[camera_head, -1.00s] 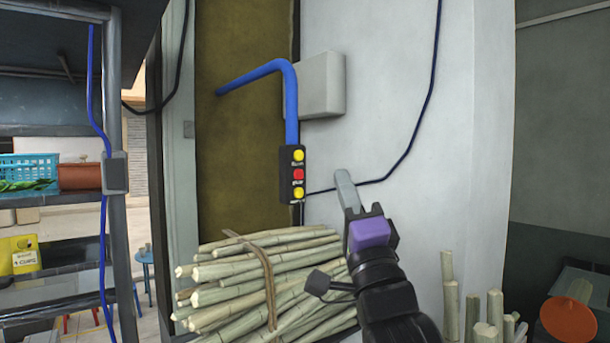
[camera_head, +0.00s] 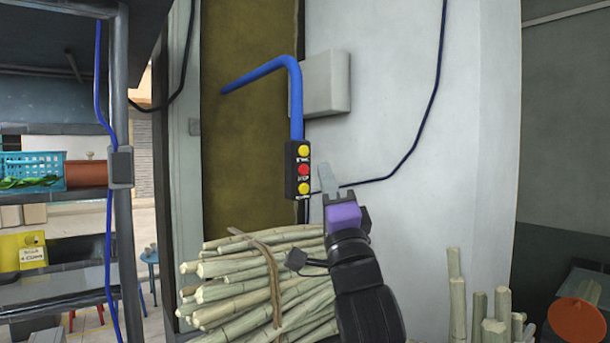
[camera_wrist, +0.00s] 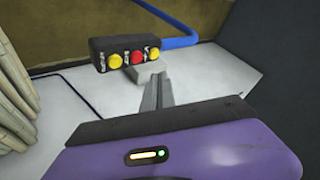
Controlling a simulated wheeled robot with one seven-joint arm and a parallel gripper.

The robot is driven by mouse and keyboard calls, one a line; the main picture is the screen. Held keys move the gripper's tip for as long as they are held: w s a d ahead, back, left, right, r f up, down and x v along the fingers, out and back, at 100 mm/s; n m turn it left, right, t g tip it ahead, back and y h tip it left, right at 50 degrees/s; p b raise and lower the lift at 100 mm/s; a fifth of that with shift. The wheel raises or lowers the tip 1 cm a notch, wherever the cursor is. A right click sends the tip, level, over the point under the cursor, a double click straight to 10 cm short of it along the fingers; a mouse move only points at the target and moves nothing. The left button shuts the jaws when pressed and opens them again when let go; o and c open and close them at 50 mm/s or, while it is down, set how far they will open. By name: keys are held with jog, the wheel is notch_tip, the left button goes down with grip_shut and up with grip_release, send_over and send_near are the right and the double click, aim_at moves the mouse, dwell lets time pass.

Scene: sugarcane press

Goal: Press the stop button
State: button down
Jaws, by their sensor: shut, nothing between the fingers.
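A black control box (camera_head: 291,188) hangs at the end of a blue conduit in the head view. It carries a red button (camera_head: 303,169) in the middle, with a yellow button (camera_head: 303,151) above and another yellow button (camera_head: 303,188) below. The label by the red one seems to read STOP. My gripper (camera_head: 325,168) is shut and empty, its fingertips just right of the box at about the red button's height. In the wrist view, the fingers (camera_wrist: 155,84) point toward the box (camera_wrist: 104,54), below the red button (camera_wrist: 138,57). A gap shows between them; no contact is seen.
A tied bundle of sugarcane (camera_head: 255,285) lies below the box and left of my arm. A blue conduit (camera_head: 296,100) and a grey wall box (camera_head: 327,82) are above. Several upright canes (camera_head: 490,320) stand at lower right.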

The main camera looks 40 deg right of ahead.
jog(key=shift+w+b, duration=0.65)
jog(key=shift+w, duration=0.75)
dwell(1.0)
jog(key=shift+w+b, duration=0.4)
jog(key=shift+w, duration=0.45)
dwell(0.7)
jog(key=shift+s, duration=0.85)
jog(key=shift+s, duration=2.5)
